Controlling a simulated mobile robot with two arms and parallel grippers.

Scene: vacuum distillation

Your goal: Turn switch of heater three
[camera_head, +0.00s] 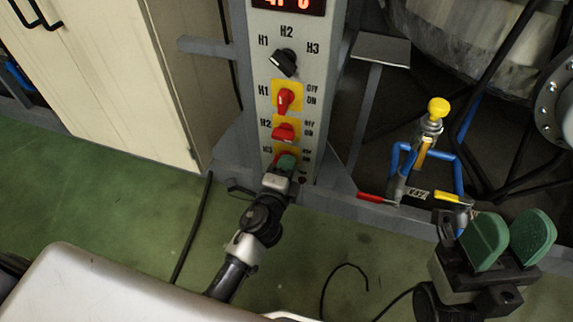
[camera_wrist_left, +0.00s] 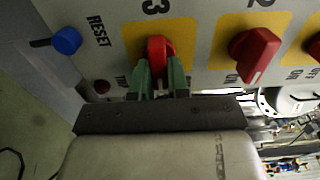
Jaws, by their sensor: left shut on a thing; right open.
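The control panel (camera_head: 262,60) stands upright in the head view, with red switches on yellow plates in a column. The lowest, the heater three switch, is mostly hidden behind my left gripper (camera_head: 287,163) in the head view. In the left wrist view that red switch (camera_wrist_left: 160,47) sits under the 3 label, and the green fingers of my left gripper (camera_wrist_left: 158,75) are shut on it from both sides. The H2 switch (camera_head: 284,132) and H1 switch (camera_head: 286,99) are above it. My right gripper (camera_head: 510,240) is open and empty at the lower right, away from the panel.
A black selector knob (camera_head: 284,62) is higher on the panel. A yellow-knobbed valve (camera_head: 437,109) with blue pipes stands to the right. A cream cabinet (camera_head: 110,70) stands left. Black cables lie on the green floor.

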